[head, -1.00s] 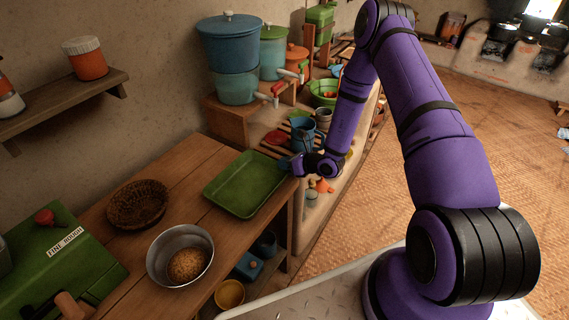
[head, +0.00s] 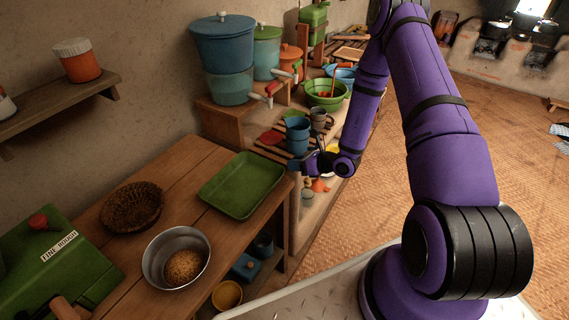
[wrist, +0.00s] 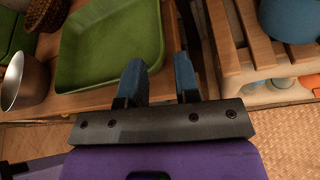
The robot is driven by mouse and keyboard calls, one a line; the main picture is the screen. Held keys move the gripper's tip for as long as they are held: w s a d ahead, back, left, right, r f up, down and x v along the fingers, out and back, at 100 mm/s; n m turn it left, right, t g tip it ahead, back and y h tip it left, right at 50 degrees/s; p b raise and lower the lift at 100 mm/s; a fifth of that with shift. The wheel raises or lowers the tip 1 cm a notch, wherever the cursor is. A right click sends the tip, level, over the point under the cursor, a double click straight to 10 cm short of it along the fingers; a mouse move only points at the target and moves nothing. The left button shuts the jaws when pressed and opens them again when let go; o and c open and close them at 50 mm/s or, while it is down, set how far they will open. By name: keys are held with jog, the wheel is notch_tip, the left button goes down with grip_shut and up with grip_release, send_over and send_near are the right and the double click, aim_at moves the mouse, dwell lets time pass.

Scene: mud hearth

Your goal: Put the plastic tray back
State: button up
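The plastic tray is a shallow green rectangular tray (head: 242,186). It lies flat and empty on the wooden table, right of the metal bowl and wicker basket. My gripper (head: 300,164) is just off the tray's right end, by the gap between the table and the slatted shelf. In the wrist view my gripper (wrist: 160,72) has its two blue fingers apart with nothing held. The tray (wrist: 110,45) shows there ahead and left, its right rim near the fingers. I cannot tell whether a finger touches it.
The metal bowl (head: 150,255) holds a brown heap; the wicker basket (head: 132,207) is behind it. A green box (head: 40,260) is at the left. A blue mug (head: 297,135) stands on the slatted shelf (wrist: 232,50). Blue and green pots stand behind. Woven floor at the right is open.

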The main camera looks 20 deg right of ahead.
jog(key=v, duration=0.5)
jog(key=s+a+r+n+g+y, duration=0.1)
jog(key=s+a+r+n+g, duration=0.15)
jog(key=r+n, duration=0.45)
jog(key=s+a+r+n+g, duration=0.2)
jog(key=a+r+n+g, duration=0.15)
jog(key=r, duration=0.75)
jog(key=s+a+r+n+g+y, duration=0.1)
jog(key=s+a+r+n+g, duration=0.15)
jog(key=r+n, duration=0.5)
jog(key=s+d+r+n+t+h, duration=0.2)
jog(key=s+r+n+h, duration=0.3)
jog(key=s+r, duration=0.5)
jog(key=s+d+r+n+t+h, duration=0.1)
jog(key=s+d+r+n+h, duration=0.1)
jog(key=s+r+n+h, duration=0.4)
jog(key=s+r+n, duration=0.1)
jog(key=s+r, duration=0.3)
jog(key=s, duration=0.1)
jog(key=shift+s+d+r+n+t, duration=0.2)
jog(key=shift+r+n+t, duration=0.1)
jog(key=shift+n+t, duration=0.1)
